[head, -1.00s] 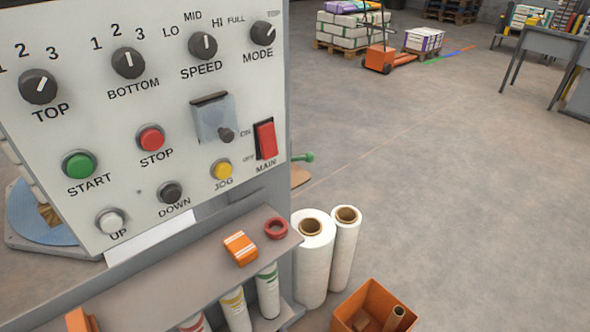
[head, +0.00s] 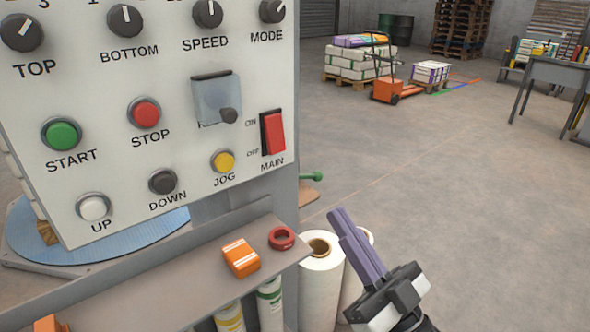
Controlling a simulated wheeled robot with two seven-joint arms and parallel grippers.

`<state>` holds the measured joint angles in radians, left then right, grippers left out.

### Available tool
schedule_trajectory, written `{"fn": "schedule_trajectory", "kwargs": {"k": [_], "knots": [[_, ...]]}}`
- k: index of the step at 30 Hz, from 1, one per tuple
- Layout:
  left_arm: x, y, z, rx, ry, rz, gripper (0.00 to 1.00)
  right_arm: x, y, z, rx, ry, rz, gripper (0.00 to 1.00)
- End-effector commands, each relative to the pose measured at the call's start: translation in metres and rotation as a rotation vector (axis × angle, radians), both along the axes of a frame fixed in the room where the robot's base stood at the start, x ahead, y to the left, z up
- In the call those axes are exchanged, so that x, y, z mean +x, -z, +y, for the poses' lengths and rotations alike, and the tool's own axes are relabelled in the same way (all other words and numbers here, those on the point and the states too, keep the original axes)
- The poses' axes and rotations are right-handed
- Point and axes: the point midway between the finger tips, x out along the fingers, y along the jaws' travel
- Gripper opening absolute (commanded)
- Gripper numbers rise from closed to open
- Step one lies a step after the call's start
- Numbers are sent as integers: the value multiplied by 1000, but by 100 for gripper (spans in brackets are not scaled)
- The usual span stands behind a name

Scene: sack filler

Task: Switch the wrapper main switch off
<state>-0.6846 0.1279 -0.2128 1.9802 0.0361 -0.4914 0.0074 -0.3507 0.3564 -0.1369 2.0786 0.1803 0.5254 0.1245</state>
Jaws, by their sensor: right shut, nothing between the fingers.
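The wrapper main switch (head: 273,133) is a red rocker in a dark frame at the right edge of the pale control panel (head: 110,105). ON is printed beside its top, OFF beside its bottom, and MAIN below it. Which way the rocker is pressed I cannot tell for sure. My right gripper (head: 340,217) has come in at the lower right, with its purple-grey fingers together and empty. It is to the right of the panel and below the switch, apart from both. My left gripper is not in view.
A shelf (head: 170,275) juts out below, holding an orange box (head: 240,258) and a red tape roll (head: 281,238). White film rolls (head: 320,285) stand beside it.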

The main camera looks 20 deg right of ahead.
Motion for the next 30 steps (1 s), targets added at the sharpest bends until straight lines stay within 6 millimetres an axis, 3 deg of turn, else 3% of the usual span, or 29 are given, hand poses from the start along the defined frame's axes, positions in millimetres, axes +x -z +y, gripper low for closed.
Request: {"fn": "schedule_trajectory", "kwargs": {"k": [8, 19, 24, 30], "knots": [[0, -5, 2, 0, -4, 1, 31, 20, -18, 7, 1, 1, -4, 0], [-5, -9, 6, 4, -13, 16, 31, 80, -62, 29, 0, 0, -1, 0], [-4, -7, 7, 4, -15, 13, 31, 103, -52, 38, -1, 1, 4, 0], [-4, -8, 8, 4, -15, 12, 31, 114, -50, 42, 0, 1, 2, 0]]}}
